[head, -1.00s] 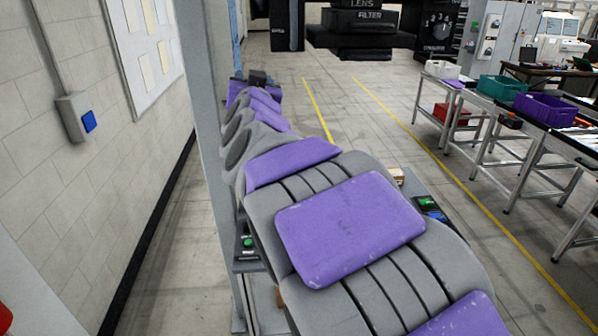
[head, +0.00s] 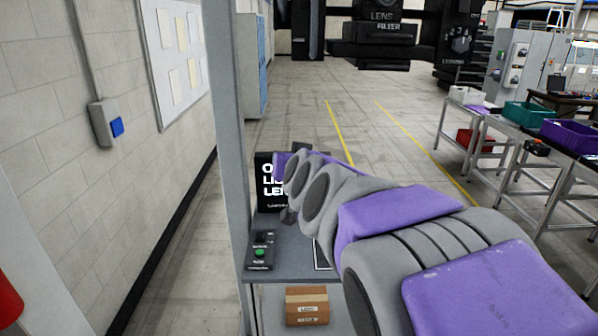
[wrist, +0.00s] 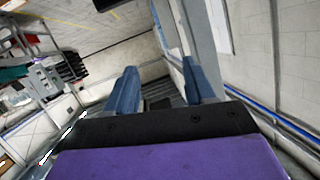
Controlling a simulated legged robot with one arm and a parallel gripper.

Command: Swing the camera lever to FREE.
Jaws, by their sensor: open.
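I cannot make out the camera lever or a FREE mark in either view. A black panel with large white letters (head: 264,190), partly hidden by my arm, stands at the back of a grey shelf (head: 290,262). A small dark control box with a green button (head: 261,252) sits on the shelf's left. My gripper (wrist: 158,88) shows two blue fingers spread apart in the wrist view, with nothing seen between them. In the head view my arm reaches over the shelf's right side toward the panel, and its far end is small and unclear there.
A grey post (head: 230,150) stands left of the shelf. A cardboard box (head: 306,306) lies below it. Benches with bins (head: 570,137) line the right. The floor between is clear.

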